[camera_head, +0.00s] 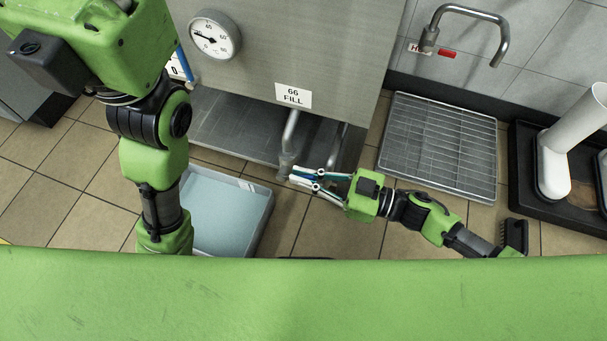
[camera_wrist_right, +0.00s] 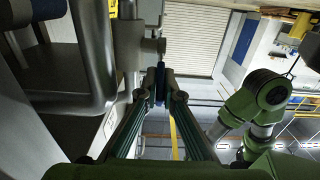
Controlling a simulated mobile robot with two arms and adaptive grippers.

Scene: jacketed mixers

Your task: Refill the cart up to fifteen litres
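The cart's open grey tub (camera_head: 262,207) stands on the floor below the mixer and holds pale blue liquid (camera_head: 225,205). My left arm hides its left side, and no level marks are readable. A metal outlet pipe (camera_head: 289,135) comes down under the mixer's "66 FILL" label (camera_head: 293,95). My right gripper (camera_head: 298,178) is at the pipe's lower end, right of the tub. In the right wrist view, its fingers (camera_wrist_right: 160,82) close around a blue lever (camera_wrist_right: 160,84) below the pale valve body (camera_wrist_right: 132,45). My left gripper is outside both views.
A round dial gauge (camera_head: 214,35) is on the mixer's front. A metal floor grate (camera_head: 437,145) lies to the right under a curved tap (camera_head: 470,12). Tiled floor is clear beside the tub.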

